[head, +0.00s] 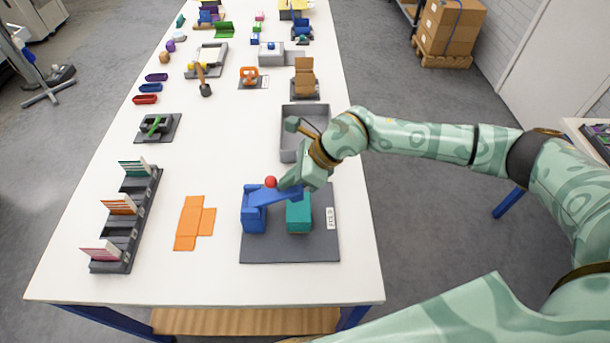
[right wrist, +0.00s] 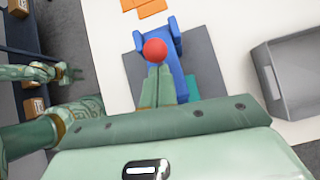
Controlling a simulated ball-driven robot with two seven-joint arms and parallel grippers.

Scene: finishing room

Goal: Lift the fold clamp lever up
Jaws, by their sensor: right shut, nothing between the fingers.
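The fold clamp stands on a dark grey base plate (head: 285,251) at the near right of the table. It has a blue post (head: 252,218), a blue lever (head: 272,198) reaching right over a teal block (head: 298,218), and a red ball knob (head: 270,182). In the right wrist view the knob (right wrist: 155,50) sits just beyond my fingertips, beside the blue lever (right wrist: 176,48). My right gripper (head: 284,184) is shut and empty, close to the knob's right side. I cannot tell whether it touches knob or lever; it hides part of the lever.
A grey tray (head: 291,146) lies just behind my right gripper. An orange flat cutout (head: 188,222) lies left of the clamp. A dark rack with cards (head: 125,235) stands at the left edge. The table between them is clear.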

